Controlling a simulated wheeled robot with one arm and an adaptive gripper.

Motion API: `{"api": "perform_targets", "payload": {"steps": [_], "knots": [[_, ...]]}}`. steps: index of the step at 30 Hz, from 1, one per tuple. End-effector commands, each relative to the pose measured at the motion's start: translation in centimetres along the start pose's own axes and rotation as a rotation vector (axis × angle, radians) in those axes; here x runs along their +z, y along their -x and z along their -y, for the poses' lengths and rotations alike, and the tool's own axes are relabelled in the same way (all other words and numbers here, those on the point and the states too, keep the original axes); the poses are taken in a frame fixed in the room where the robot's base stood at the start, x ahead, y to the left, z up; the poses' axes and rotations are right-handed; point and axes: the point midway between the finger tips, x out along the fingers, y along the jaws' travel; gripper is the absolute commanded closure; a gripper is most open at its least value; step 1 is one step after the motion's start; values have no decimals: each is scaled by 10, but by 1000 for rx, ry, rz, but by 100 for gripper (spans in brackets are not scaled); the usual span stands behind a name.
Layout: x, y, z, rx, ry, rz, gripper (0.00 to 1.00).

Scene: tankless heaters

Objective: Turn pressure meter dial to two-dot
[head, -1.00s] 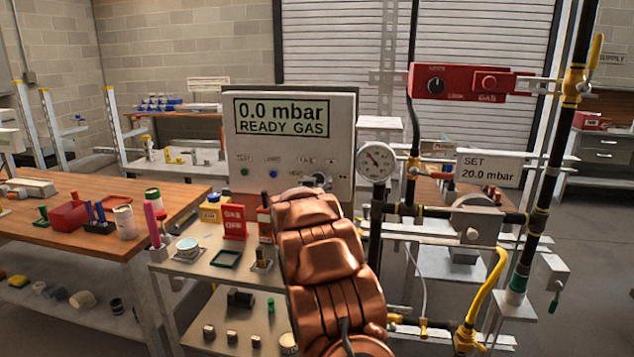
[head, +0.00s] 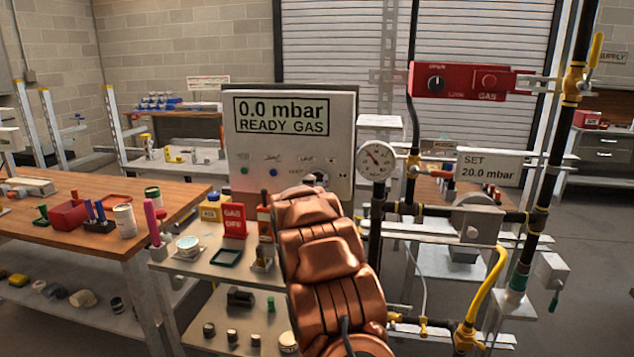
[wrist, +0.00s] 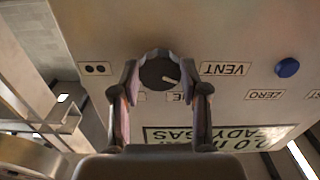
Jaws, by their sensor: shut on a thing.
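The pressure meter (head: 292,120) is a pale panel whose display reads "0.0 mbar READY GAS". Its dark round dial (wrist: 158,66) is near the top centre of the wrist view, which shows the panel upside down. The dial's white pointer points to the lower right there, clear of the two-dot label (wrist: 96,69) on the left. The VENT label (wrist: 225,69) is to the right. My gripper (wrist: 160,80) is shut on the dial, one finger on each side. In the head view my copper-coloured arm hides most of the dial and gripper.
A round gauge (head: 376,160) and black and yellow gas pipes stand right of the meter. A red gas control box (head: 470,82) is above them. A metal cart with small items, including a red "GAS OFF" sign (head: 233,220), is below left. A wooden workbench (head: 80,232) is further left.

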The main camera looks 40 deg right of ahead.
Motion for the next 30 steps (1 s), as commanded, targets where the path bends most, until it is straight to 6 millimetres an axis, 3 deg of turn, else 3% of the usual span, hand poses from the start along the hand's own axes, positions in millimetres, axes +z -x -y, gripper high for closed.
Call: {"api": "perform_targets", "payload": {"steps": [11,30], "knots": [[4,0,2,0,-191,1,90],[3,0,3,0,-794,0,90]]}}
